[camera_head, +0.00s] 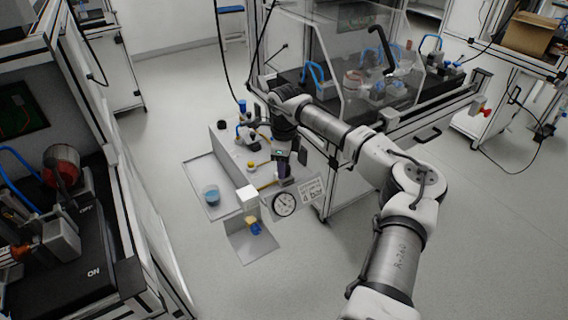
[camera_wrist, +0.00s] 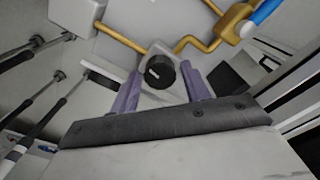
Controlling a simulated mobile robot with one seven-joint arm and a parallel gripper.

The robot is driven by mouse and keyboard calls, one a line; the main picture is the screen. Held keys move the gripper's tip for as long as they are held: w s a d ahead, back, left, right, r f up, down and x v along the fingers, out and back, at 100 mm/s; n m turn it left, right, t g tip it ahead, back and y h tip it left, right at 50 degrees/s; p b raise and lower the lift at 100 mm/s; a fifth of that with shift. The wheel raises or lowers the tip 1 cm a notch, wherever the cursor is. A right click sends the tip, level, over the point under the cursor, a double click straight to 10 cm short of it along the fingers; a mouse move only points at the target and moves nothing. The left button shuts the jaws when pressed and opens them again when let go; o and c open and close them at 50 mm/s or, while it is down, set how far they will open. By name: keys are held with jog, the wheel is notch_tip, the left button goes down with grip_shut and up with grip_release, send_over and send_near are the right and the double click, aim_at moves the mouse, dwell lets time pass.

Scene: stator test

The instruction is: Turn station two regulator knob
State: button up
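The round black regulator knob (camera_wrist: 161,75) with a white mark on its face sits on a grey mount in the wrist view. Brass pipes (camera_wrist: 120,37) run beside it. My gripper (camera_wrist: 163,80) is open, its two purple fingers on either side of the knob in the picture, with visible gaps. I cannot tell how deep the fingertips reach. In the head view my gripper (camera_head: 288,172) points down at the station, and the knob cannot be made out there. A round pressure gauge (camera_head: 284,204) stands just below my gripper, beside a sign (camera_head: 312,191) reading 4 bar.
A grey station box (camera_head: 225,150) stands left of my gripper, with a blue cup (camera_head: 211,194) on a tray. A glass-walled bench (camera_head: 335,60) is close behind and right. A dark machine with an ON label (camera_head: 93,272) is at left. Open floor lies between.

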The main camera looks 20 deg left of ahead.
jog(key=shift+o, duration=0.7)
notch_tip(320, 180, up, 14)
jog(key=b, duration=0.2)
jog(key=shift+f, duration=0.1)
